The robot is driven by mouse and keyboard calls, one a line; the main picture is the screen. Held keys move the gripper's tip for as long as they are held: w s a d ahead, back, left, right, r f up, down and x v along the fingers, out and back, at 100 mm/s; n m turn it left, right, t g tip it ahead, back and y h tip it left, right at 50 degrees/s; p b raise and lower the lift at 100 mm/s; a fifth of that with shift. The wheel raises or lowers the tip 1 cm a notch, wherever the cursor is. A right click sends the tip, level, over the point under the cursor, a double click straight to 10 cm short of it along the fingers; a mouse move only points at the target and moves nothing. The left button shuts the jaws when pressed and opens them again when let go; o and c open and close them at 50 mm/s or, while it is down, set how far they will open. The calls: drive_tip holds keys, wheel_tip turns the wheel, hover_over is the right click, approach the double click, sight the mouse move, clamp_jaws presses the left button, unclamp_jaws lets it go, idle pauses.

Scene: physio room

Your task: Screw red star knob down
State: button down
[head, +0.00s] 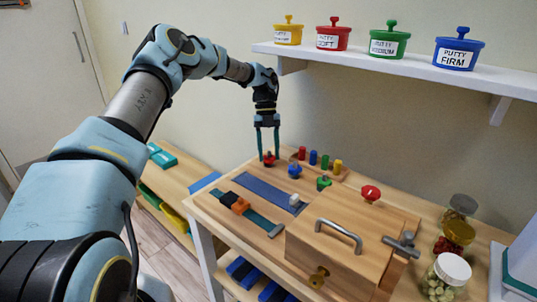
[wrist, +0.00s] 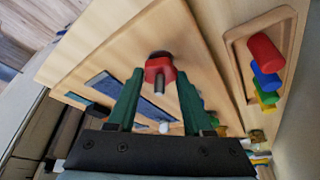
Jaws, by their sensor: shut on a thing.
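The red star knob (head: 269,159) is at the back left of the wooden board (head: 215,205), between the two fingertips of my gripper (head: 268,154). In the wrist view the red knob (wrist: 160,69) sits on a grey metal stud (wrist: 159,87) that sticks out through it towards the camera. The green fingers of my gripper (wrist: 160,76) are shut on its sides, and the gripper points down. A dark patch shows on the board beside the knob. Whether the knob touches the board cannot be told.
A blue knob (head: 294,171) and a green knob (head: 324,183) stand close to the right. Behind is a peg tray (head: 338,176) with several coloured pegs. A wooden box (head: 330,262) with a handle stands in front. Lidded jars (head: 446,277) are at the right.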

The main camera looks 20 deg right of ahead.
drive_tip(key=shift+w+d+r+m, duration=0.1)
drive_tip(key=shift+r+m, duration=0.15)
drive_tip(key=shift+m, duration=0.25)
drive_tip(key=c, duration=0.6)
unclamp_jaws()
drive_tip(key=o, duration=0.3)
drive_tip(key=shift+f, duration=0.15)
